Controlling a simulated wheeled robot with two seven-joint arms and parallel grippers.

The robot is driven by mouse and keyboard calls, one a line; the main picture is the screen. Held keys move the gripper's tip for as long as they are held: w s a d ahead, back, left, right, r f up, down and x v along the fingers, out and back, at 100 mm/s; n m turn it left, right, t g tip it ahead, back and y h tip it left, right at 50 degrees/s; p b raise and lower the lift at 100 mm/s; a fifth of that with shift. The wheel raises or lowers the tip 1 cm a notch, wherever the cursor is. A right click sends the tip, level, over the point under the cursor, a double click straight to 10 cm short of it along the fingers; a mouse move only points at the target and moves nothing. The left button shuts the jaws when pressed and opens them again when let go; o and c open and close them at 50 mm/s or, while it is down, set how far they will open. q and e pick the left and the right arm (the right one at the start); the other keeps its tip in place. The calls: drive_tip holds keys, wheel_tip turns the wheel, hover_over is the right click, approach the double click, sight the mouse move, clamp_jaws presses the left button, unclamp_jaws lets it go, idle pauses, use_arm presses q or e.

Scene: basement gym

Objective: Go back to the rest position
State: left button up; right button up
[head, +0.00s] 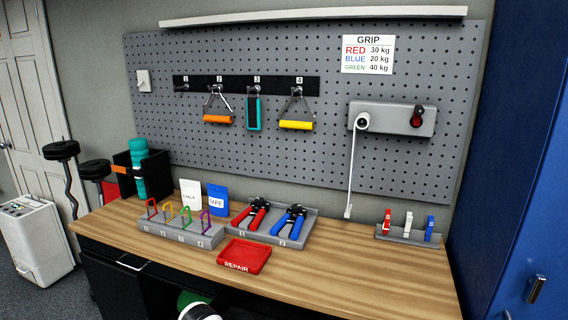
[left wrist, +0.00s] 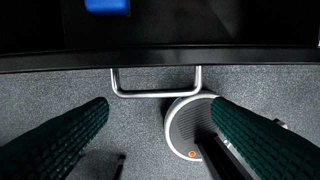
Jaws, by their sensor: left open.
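My left gripper (left wrist: 160,104) shows in the left wrist view, with its two dark green fingers wide apart and nothing between them. Beyond the fingertips is a silver bar handle (left wrist: 158,94) on the edge of a dark cabinet front or drawer. The handle does not appear to be gripped. In the head view I cannot make out the left fingertips. My right gripper is in neither view.
A wooden workbench (head: 340,283) holds a red repair tray (head: 245,257), a grey tray with red and blue hand grippers (head: 290,220), and a rack of coloured clips (head: 180,232). A pegboard (head: 300,160) stands behind. A blue locker (head: 520,150) bounds the right.

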use_arm(q)
drive_tip(key=s+d+f+t+h, duration=0.1)
drive_tip(key=s+d+f+h, duration=0.2)
drive_tip(key=s, duration=0.7)
drive_tip(key=s+a+r+n+t+y, duration=0.2)
drive_tip(key=s+a+y, duration=0.1)
drive_tip(key=s+a, duration=0.85)
wheel_tip(320, 180, down, 28)
drive_tip(key=s+d+r+g, duration=0.1)
drive_tip(key=s+d, duration=0.1)
drive_tip(key=s, duration=0.1)
drive_tip(key=s+a+f+g, duration=0.1)
drive_tip(key=s+a+f, duration=0.1)
drive_tip(key=s+f, duration=1.3)
drive_tip(key=shift+s+a+f, duration=0.35)
drive_tip(key=shift+s+a, duration=0.05)
